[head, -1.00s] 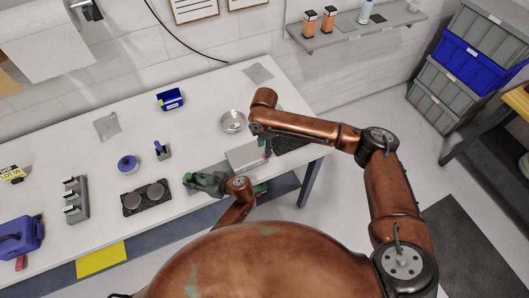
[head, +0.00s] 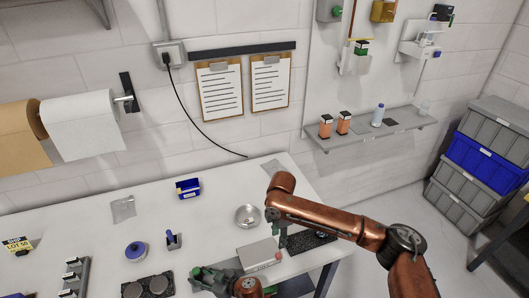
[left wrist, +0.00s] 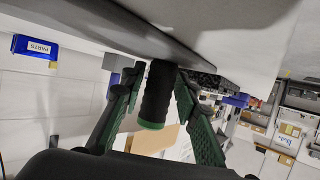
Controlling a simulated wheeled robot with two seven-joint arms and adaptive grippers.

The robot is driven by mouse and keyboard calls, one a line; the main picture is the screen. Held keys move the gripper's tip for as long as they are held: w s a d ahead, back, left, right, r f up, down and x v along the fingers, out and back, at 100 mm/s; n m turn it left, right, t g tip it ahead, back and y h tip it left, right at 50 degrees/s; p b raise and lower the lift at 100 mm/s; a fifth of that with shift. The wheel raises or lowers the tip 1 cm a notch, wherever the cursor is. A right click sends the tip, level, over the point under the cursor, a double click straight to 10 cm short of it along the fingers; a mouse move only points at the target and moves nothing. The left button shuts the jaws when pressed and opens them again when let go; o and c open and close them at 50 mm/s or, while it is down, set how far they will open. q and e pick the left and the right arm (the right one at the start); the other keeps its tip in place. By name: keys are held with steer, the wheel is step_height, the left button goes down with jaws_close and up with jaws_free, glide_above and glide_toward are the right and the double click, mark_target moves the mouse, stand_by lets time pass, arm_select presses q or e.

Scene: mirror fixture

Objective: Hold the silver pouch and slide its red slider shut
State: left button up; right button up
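A flat silver-grey piece (head: 258,254), which looks like the silver pouch, lies near the table's front edge in the head view. A small red part, which looks like the red slider (head: 278,255), is at its right end. My right gripper (head: 283,237) points down just above the red part; its fingertips are small, and contact is unclear. My left gripper (head: 212,280) is low at the front edge, left of the pouch. In the left wrist view its green-padded fingers (left wrist: 157,85) stand apart on either side of a black cylinder (left wrist: 157,95) with a green end; whether they touch it is unclear.
A metal bowl (head: 247,216) stands behind the pouch and a dark mat (head: 312,240) lies right of it. Grey sheets (head: 122,208), a blue bin (head: 188,188), a blue round pot (head: 135,251) and a dark double stand (head: 148,287) occupy the left. The table's middle is mostly clear.

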arm_select(q)
steer(key=shift+o, duration=1.4)
